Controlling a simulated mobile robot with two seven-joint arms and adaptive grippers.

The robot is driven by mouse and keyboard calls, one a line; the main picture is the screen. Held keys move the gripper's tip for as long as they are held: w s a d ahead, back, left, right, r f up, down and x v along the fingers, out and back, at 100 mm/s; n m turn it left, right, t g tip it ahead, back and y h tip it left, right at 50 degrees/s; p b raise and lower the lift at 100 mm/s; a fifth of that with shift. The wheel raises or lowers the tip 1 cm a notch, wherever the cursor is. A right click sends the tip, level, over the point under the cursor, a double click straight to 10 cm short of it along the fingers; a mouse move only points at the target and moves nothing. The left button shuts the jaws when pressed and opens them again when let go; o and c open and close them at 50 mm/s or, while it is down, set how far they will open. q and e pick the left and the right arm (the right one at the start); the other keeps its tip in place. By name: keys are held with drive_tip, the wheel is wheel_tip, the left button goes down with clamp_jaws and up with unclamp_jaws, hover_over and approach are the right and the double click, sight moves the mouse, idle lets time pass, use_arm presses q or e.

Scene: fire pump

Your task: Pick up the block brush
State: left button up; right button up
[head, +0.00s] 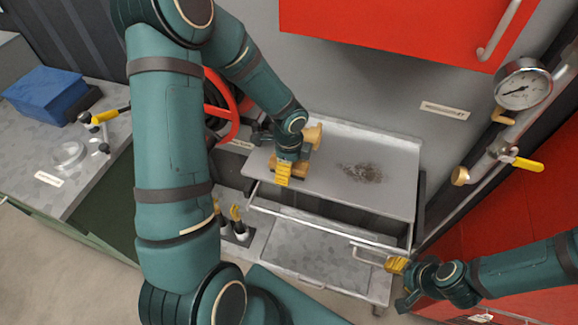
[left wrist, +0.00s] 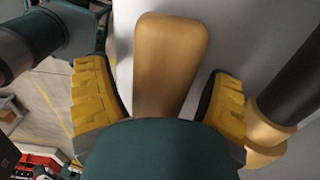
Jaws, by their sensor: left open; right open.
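The block brush, a tan wooden piece with a rounded end, lies on the metal top of the cart; it shows in the left wrist view (left wrist: 170,55) between my yellow fingertips. In the head view a tan edge of it (head: 299,173) shows beside my left gripper (head: 283,175), which covers most of it. My left gripper is open around the brush, with a gap on each side in the left wrist view (left wrist: 160,100). The bristles are hidden. My right gripper (head: 397,266) is open and empty at the cart's front right, near a drawer handle (head: 366,252).
A brass-coloured piece with a dark shaft (left wrist: 268,130) stands close to the brush's right in the left wrist view. A dark debris patch (head: 362,173) lies on the cart top (head: 390,195). A red cabinet (head: 400,30) hangs above. A pressure gauge (head: 523,85) and pipe are right.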

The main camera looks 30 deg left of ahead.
use_arm(q)
drive_tip(key=c, duration=1.3)
drive_tip(key=shift+c, duration=0.2)
drive_tip(key=shift+r, duration=0.15)
drive_tip(key=shift+r, duration=0.15)
drive_tip(key=s+d+b, duration=0.4)
drive_tip(key=s+b, duration=1.3)
drive_tip(key=b, duration=0.1)
drive_tip(key=shift+s+b, duration=0.25)
drive_tip(key=shift+b, duration=0.15)
drive_tip(key=shift+d, duration=0.1)
